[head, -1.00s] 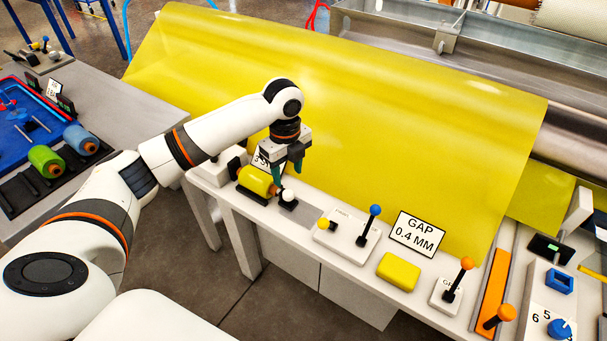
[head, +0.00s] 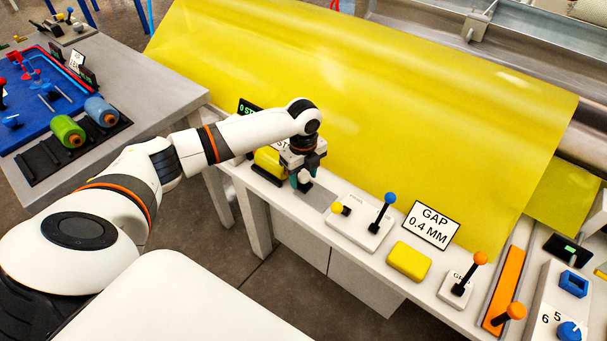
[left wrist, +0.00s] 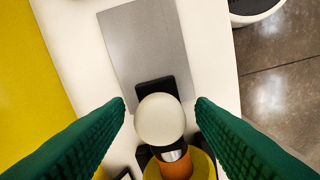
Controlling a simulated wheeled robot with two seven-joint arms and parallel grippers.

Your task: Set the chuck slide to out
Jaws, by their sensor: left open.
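The chuck slide has a round white knob (left wrist: 159,119) on a black block, with a bare grey metal plate (left wrist: 145,50) stretching away from it in the left wrist view. The plate also shows in the head view (head: 316,198). A yellow spool (head: 269,162) lies beside the slide, and its orange and metal end shows close to the knob in the wrist view. My left gripper (head: 303,183) is open, its green fingers on either side of the knob with gaps to it. In the head view the gripper largely hides the knob. My right gripper is not in view.
Along the white bench stand a blue-topped lever (head: 384,210), a yellow block (head: 408,261), a "GAP 0.4 MM" sign (head: 431,226) and an orange-topped lever (head: 472,269). A yellow sheet (head: 370,110) hangs behind. A table with blue and green spools is at left.

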